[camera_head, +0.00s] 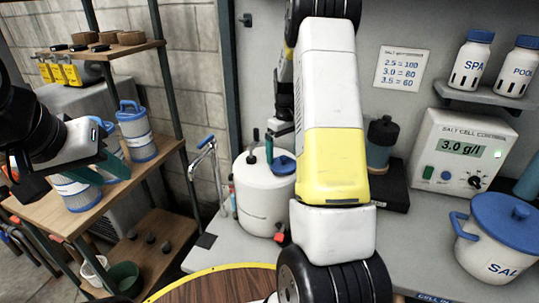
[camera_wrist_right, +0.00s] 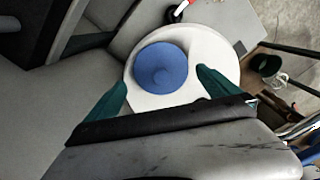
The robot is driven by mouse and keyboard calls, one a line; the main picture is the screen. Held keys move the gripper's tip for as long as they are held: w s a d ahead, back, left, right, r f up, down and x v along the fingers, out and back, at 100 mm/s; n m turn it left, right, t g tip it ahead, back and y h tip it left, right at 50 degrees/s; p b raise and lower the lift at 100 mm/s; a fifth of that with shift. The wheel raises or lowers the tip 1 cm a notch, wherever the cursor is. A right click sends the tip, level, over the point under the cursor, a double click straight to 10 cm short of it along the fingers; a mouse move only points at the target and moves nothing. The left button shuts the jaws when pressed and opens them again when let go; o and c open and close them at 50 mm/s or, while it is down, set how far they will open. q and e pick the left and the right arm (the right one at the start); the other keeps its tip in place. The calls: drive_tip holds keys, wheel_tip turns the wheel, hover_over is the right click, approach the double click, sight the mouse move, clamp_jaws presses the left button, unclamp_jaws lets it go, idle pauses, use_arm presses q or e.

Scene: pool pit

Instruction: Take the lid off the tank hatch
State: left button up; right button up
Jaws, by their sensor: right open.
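The white tank (camera_head: 262,203) stands on the grey counter, with a round blue lid (camera_head: 284,165) on its top. In the right wrist view the lid (camera_wrist_right: 162,66) shows from above with a small central knob, resting on the white tank top (camera_wrist_right: 215,58). My right gripper (camera_head: 262,147) is above the tank, partly hidden by my arm. Its green fingers (camera_wrist_right: 160,92) are apart, with the lid between and beyond them and nothing held. My left gripper (camera_head: 114,160) is at the far left by the shelf; a green finger shows, but its opening is unclear.
A wooden shelf (camera_head: 165,150) with blue-ended filter cartridges (camera_head: 136,130) stands left. A chrome tap (camera_head: 207,160) is left of the tank. A dark pump-like bottle (camera_head: 381,143), salt cell controller (camera_head: 462,150) and blue-lidded salt bucket (camera_head: 495,245) stand right. A yellow-rimmed round wooden top (camera_head: 215,285) is in front.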

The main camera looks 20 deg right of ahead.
sight(283, 156)
drive_tip(key=shift+f, duration=1.55)
drive_tip(key=shift+a, duration=0.1)
drive_tip(key=c, duration=1.1)
drive_tip(key=shift+r, duration=0.1)
